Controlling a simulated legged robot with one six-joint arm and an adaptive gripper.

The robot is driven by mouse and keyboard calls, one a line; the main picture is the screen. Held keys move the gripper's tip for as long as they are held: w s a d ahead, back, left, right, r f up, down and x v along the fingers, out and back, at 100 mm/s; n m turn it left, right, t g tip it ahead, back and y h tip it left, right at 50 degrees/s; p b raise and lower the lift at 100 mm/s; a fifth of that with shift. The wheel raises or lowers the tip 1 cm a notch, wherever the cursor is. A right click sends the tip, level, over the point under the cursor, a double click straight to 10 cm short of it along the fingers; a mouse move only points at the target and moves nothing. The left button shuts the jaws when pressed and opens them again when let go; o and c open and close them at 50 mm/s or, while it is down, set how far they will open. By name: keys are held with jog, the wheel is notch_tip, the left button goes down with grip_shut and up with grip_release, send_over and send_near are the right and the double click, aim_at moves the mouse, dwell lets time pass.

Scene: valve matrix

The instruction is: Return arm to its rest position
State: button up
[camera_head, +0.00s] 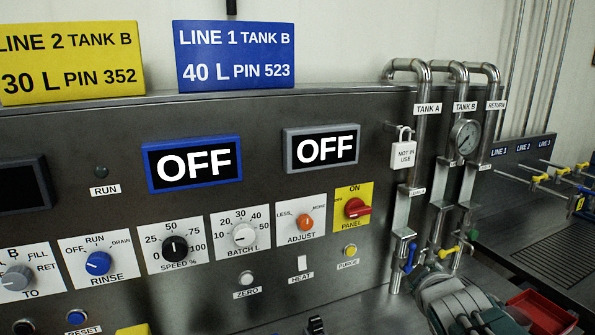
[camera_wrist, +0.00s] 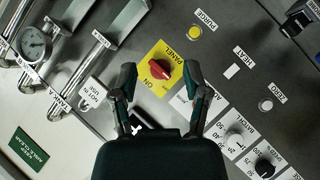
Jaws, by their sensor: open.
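My gripper (camera_wrist: 160,74) is open and empty in the wrist view. Its two dark fingertips are spread, and the red knob (camera_wrist: 160,69) on the yellow PANEL plate (camera_wrist: 168,87) shows in the gap between them. The fingers look apart from the knob. In the head view the red knob (camera_head: 357,208) sits at the right of the panel; its exact setting is hard to tell. Grey-green links that look like my arm show at the lower right of the head view; the fingertips cannot be made out there.
Steel pipes (camera_head: 423,140) with a gauge (camera_head: 465,137) and a NOT IN USE padlock tag (camera_head: 404,154) stand right of the knob. Both lit displays (camera_head: 192,163) read OFF. A red tray (camera_head: 541,313) lies at the lower right. Several knobs line the panel's left part.

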jog(key=s+a+f+m+g, duration=0.2)
jog(key=s, duration=0.4)
jog(key=s+a+f+m+g+y, duration=0.1)
jog(key=s+a+f+m+g, duration=0.1)
jog(key=s, duration=0.4)
jog(key=s+a+f+m+g+y, duration=0.1)
jog(key=s+a+f+m+g, duration=0.1)
jog(key=s, duration=0.4)
jog(key=shift+s+a+f+m+g, duration=0.3)
jog(key=shift+m+g, duration=0.3)
jog(key=shift+m, duration=0.5)
